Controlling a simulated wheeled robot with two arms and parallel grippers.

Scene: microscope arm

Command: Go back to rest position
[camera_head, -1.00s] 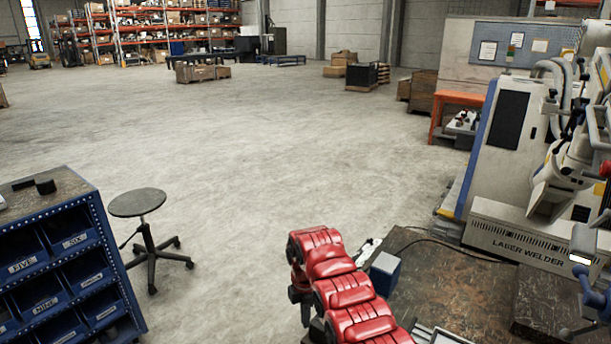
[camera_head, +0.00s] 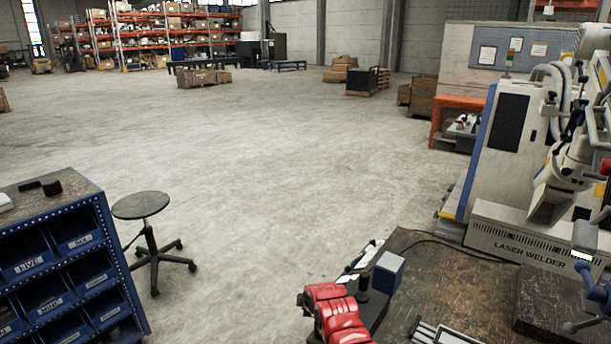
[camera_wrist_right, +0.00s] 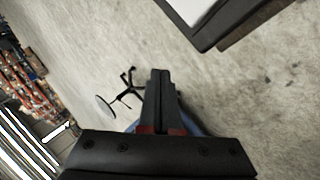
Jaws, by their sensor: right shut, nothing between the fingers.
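Bare floor lies behind the fingertips in that view. My left arm and left gripper are not in view.
The laser welder (camera_head: 520,235) is at the right. A stool (camera_head: 141,206) and a blue bin cabinet (camera_head: 75,255) stand at the left. The floor between is clear.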

